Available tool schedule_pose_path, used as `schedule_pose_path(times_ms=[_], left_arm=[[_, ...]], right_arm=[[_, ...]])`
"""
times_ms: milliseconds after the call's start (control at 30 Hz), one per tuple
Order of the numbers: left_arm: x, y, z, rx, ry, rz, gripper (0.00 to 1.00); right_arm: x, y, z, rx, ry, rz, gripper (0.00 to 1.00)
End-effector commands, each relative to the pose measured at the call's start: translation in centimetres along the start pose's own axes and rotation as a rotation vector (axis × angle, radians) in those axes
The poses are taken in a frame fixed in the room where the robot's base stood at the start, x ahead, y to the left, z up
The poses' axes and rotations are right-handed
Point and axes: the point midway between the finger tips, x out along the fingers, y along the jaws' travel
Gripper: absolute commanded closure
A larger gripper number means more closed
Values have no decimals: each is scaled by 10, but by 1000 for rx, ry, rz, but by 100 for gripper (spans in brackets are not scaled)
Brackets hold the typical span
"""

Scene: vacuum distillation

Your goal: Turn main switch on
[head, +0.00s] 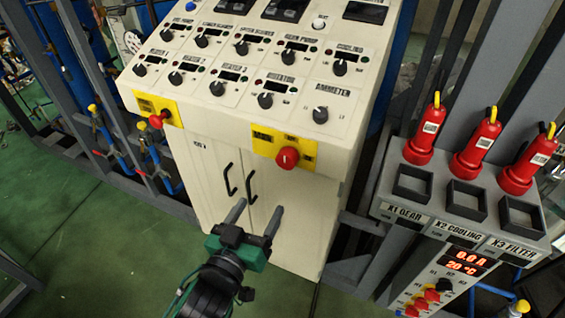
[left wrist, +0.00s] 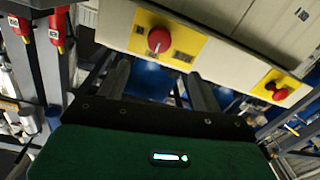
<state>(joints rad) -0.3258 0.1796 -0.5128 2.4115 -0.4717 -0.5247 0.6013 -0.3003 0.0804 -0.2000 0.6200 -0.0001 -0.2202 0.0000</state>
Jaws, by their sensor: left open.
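The cream control cabinet (head: 250,110) carries two red knobs on yellow plates. One red knob (head: 158,119) is at the left of its front edge. The other red knob (head: 287,158) is further right. Their labels are too small to read, so I cannot tell which is the main switch. My left gripper (head: 257,210) is open and empty, below the right knob and in front of the cabinet doors. In the left wrist view, a red knob (left wrist: 159,40) lies beyond the open fingers (left wrist: 160,72), apart from them. The second knob (left wrist: 279,93) is at the right. My right gripper is out of view.
Black dials (head: 217,88) and small lamps cover the panel top. A grey stand (head: 460,205) with several red plugs (head: 475,140) is at the right. Pipes with yellow-topped valves (head: 100,125) stand at the left.

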Motion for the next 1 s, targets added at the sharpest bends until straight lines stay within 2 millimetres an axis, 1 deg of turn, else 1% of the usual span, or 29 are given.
schedule_pose_path(times_ms=[33, 100, 233, 367, 700, 900, 1000], left_arm=[[0, 1, -5, -3, 7, 2, 33], [3, 1, -7, -4, 10, 2, 33], [17, 2, -8, -2, 10, 2, 33], [39, 2, -9, -2, 9, 2, 33], [101, 2, -9, -2, 8, 1, 33], [127, 1, -8, -1, 9, 1, 33], [133, 1, -6, -2, 8, 1, 33]], right_arm=[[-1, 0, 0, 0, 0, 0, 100], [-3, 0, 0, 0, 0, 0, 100], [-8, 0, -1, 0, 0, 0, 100], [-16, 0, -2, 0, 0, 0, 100], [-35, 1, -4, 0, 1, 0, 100], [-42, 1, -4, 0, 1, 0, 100], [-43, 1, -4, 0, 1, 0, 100]])
